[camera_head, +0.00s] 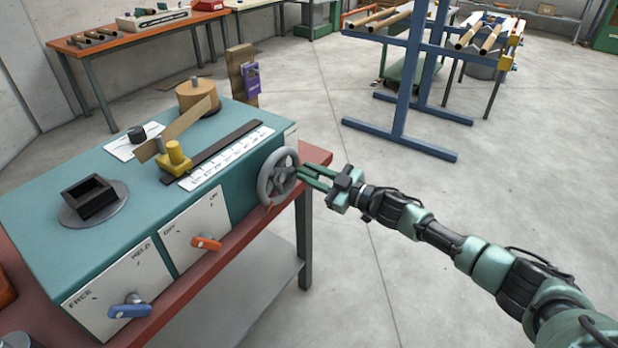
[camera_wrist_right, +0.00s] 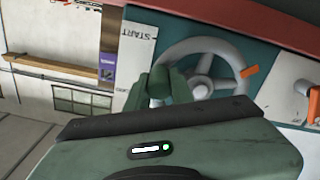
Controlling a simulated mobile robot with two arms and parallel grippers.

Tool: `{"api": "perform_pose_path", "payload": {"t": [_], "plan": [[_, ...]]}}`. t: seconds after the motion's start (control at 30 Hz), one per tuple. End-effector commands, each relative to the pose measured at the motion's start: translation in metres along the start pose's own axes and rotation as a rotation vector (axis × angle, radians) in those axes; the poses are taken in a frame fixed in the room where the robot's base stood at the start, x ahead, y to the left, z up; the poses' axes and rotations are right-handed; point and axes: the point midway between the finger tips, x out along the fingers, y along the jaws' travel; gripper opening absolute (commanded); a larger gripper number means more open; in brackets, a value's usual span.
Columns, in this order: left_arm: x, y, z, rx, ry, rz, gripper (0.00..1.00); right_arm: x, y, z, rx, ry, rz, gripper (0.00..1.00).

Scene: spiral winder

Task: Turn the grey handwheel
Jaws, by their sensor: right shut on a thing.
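The grey handwheel (camera_head: 279,178) with spokes is on the right end of the teal winder box (camera_head: 130,187). My right gripper (camera_head: 302,177) reaches it from the right, its green fingers at the wheel's near right side. The handwheel (camera_wrist_right: 203,89) also shows in the right wrist view, with an orange tab at its rim. There the fingers (camera_wrist_right: 160,84) are shut on a pale grey part at the wheel's rim, which looks like its handle. The fingers partly hide this part and the rim. My left gripper is not in view.
The box stands on a red-topped bench (camera_head: 318,154). An orange lever (camera_head: 207,243) and a blue lever (camera_head: 130,306) stick out from its front. A blue rack (camera_head: 405,90) stands behind my right arm. Floor to the right of the bench is clear.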

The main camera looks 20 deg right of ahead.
Motion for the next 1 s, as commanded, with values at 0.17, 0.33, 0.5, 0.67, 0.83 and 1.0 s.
{"api": "perform_pose_path", "payload": {"t": [0.17,0.33,0.5,0.67,0.83,1.0], "plan": [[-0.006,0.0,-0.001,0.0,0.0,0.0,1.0,0.0,0.006,-0.011,-0.169,0.0,0.001,0.0],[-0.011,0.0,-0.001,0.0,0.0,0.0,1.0,0.0,0.01,-0.021,-0.33,-0.001,0.001,0.0],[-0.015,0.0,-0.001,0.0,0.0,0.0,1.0,0.0,0.011,-0.032,-0.492,0.0,-0.001,0.0],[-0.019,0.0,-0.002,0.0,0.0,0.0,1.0,0.0,0.011,-0.042,-0.643,0.0,0.001,0.0],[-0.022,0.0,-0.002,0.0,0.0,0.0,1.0,0.0,0.009,-0.052,-0.805,0.001,0.0,0.0],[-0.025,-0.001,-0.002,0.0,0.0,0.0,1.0,0.0,0.006,-0.062,-0.966,0.0,0.0,0.0]]}}
